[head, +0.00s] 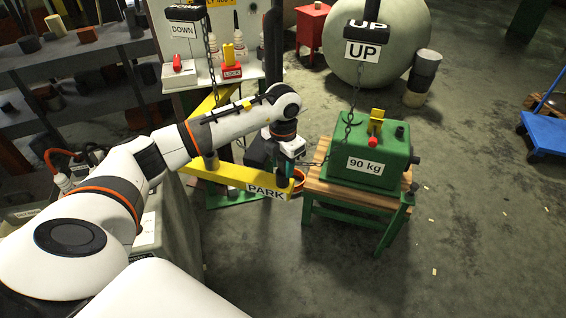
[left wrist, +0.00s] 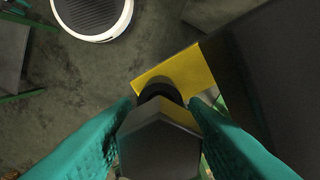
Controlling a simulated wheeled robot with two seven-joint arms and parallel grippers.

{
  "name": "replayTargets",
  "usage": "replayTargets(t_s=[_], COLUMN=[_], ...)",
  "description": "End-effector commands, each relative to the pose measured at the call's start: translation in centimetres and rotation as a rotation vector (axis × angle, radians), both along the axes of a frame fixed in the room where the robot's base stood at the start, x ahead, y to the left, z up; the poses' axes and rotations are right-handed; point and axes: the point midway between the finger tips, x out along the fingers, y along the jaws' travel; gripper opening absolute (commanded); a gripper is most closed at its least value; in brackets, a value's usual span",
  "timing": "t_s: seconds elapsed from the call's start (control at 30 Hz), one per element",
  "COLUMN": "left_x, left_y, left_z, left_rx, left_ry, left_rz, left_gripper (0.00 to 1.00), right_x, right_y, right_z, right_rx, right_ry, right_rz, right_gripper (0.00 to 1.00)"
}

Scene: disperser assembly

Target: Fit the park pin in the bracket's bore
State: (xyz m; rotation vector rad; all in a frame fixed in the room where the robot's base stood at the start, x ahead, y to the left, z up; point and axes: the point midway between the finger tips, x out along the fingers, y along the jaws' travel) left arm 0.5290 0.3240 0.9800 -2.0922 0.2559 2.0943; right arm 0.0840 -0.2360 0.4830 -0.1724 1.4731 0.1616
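The park pin (left wrist: 158,145) shows in the left wrist view as a dark hexagonal head with a round black part beyond it. My left gripper (left wrist: 160,130) has its teal fingers on both sides of the head and appears shut on it. The yellow bracket (left wrist: 185,75) lies just beyond the pin. The bore is hidden behind the pin, so I cannot tell whether the tip is in it. In the head view, my left gripper (head: 288,168) is at the right end of the yellow beam (head: 222,174) labelled PARK. My right gripper is not in view.
A green 90 kg box (head: 372,150) stands on a wooden-topped green stand (head: 318,188) right of the beam's end. Chains hang from the UP (head: 368,50) and DOWN (head: 183,30) handles. Floor at right is mostly clear.

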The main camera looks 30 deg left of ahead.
Motion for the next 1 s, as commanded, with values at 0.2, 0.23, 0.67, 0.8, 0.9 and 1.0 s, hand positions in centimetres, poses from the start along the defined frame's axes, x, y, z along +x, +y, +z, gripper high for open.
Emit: replayTargets(t_s=[0.2, 0.23, 0.67, 0.8, 0.9, 1.0], left_x=[0.0, 0.0, 0.2, 0.1, 0.1, 0.1], left_y=[0.1, 0.1, 0.1, 0.0, -0.1, -0.2], left_z=[0.1, 0.1, 3.8, 6.9, 8.9, 10.5], left_rx=[0.001, 0.001, 0.003, 0.001, 0.001, 0.000], left_ry=[0.000, 0.000, -0.007, -0.007, -0.005, -0.004], left_rz=[0.001, 0.001, 0.001, -0.001, -0.001, -0.001], left_gripper=[0.54, 0.54, 0.54, 0.54, 0.54, 0.54], right_x=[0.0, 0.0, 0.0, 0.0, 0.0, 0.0], right_y=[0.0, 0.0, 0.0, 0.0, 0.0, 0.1], right_z=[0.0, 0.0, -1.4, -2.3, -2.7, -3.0], right_rx=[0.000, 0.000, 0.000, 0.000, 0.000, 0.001], right_ry=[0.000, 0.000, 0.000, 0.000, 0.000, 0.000], right_rz=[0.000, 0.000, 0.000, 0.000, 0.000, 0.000], right_gripper=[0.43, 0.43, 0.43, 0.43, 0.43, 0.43])
